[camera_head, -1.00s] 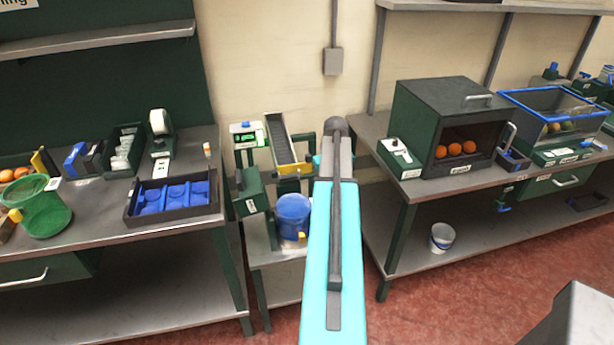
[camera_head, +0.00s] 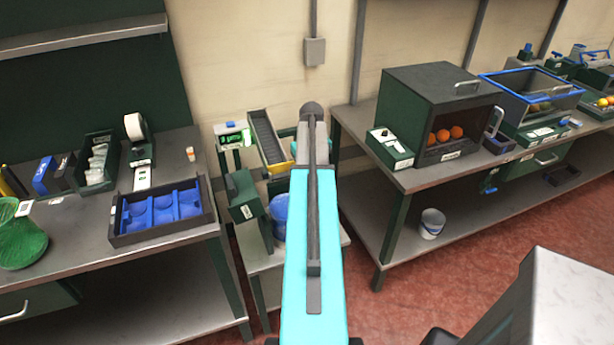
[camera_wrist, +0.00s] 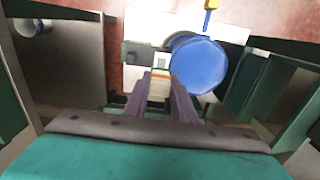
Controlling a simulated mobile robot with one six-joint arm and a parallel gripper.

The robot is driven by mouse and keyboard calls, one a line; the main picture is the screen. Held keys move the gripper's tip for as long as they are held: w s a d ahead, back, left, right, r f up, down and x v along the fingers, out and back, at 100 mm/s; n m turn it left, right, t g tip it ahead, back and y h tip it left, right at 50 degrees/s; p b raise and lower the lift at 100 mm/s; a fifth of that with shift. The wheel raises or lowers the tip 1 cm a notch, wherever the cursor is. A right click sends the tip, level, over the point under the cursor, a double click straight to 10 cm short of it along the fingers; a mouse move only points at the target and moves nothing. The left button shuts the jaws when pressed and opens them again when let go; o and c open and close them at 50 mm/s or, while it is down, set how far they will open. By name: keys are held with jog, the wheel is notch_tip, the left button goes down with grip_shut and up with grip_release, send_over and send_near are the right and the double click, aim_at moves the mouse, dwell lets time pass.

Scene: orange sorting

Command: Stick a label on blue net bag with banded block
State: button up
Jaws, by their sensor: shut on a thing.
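My gripper (camera_wrist: 161,82) is shut on a small block (camera_wrist: 160,73) with an orange band in the wrist view. Its fingers point away from the camera, and the block sits between their tips. The blue net bag (camera_wrist: 200,66) shows as a smooth blue round shape just right of the fingertips; I cannot tell if the block touches it. In the head view the blue bag (camera_head: 280,216) stands on a small stand between the two benches, partly covered by my arm. My gripper is hidden behind my arm there.
A green bin (camera_head: 243,196) and a yellow-edged chute (camera_head: 268,140) stand at the small stand. The left bench holds a blue-lined tray (camera_head: 160,232), a label roll (camera_head: 136,128) and a green net bag (camera_head: 22,235). A dark box with oranges (camera_head: 440,115) is on the right bench.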

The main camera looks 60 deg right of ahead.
jog(key=shift+w+a+f, duration=0.1)
jog(key=shift+w+f, duration=0.05)
jog(key=shift+f, duration=0.05)
jog(key=shift+f+b, duration=1.9)
jog(key=shift+f, duration=0.9)
jog(key=shift+f, duration=0.55)
jog(key=shift+a+f, duration=0.1)
dwell(1.4)
jog(key=shift+r+p, duration=2.1)
jog(key=shift+r, duration=1.5)
